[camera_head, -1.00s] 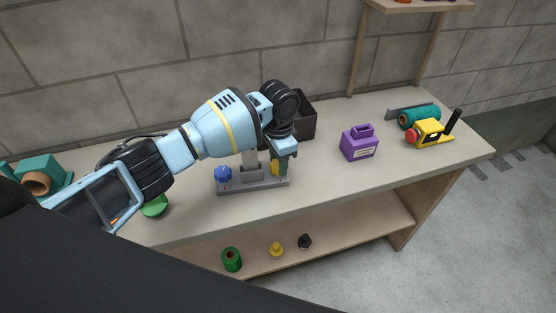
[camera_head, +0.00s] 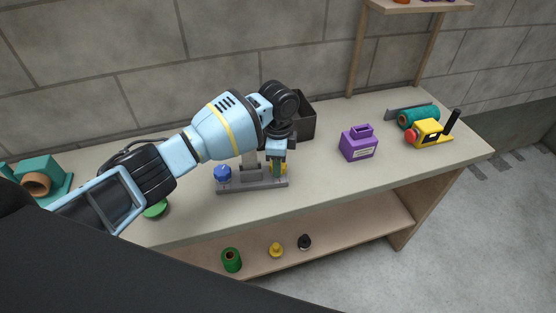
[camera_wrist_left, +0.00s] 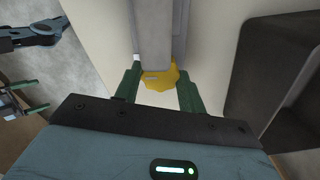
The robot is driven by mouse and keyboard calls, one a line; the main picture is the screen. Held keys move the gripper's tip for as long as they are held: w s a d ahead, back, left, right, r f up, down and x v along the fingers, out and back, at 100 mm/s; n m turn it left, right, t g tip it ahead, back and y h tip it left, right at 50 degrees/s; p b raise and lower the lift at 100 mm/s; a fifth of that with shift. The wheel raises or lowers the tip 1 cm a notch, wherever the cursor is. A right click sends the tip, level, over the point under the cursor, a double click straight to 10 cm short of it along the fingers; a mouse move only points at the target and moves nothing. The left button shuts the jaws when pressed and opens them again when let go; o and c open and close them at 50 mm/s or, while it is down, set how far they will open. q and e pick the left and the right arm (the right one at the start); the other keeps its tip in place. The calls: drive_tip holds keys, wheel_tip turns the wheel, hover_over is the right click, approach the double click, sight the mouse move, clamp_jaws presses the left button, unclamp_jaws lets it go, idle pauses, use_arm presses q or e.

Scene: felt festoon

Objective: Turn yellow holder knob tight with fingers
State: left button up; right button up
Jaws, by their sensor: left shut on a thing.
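The grey holder (camera_head: 235,186) stands on the workbench with a blue knob (camera_head: 222,173) at its left end. The yellow knob (camera_head: 284,169) is at its right end, mostly behind my fingers in the head view. In the left wrist view the scalloped yellow knob (camera_wrist_left: 159,78) lies between the two green fingers, partly under a grey bar of the holder. My left gripper (camera_head: 277,166) is shut on the yellow knob from above; it also shows in the left wrist view (camera_wrist_left: 158,90). Parts at the left edge of the wrist view look like my right gripper (camera_wrist_left: 25,98), cut off and unclear.
A dark open bin (camera_head: 306,118) stands close behind the holder. A purple container (camera_head: 358,144) and a yellow tool (camera_head: 430,133) stand to the right, with free bench between. A green disc (camera_head: 155,208) lies at left. A lower shelf (camera_head: 340,232) holds several small parts.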

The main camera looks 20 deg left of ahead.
idle(0.3)
use_arm(q)
drive_tip(key=o, duration=1)
drive_tip(key=shift+r, duration=0.1)
wheel_tip(320, 180, up, 7)
drive_tip(key=shift+f, duration=0.15)
drive_tip(key=shift+r, duration=0.5)
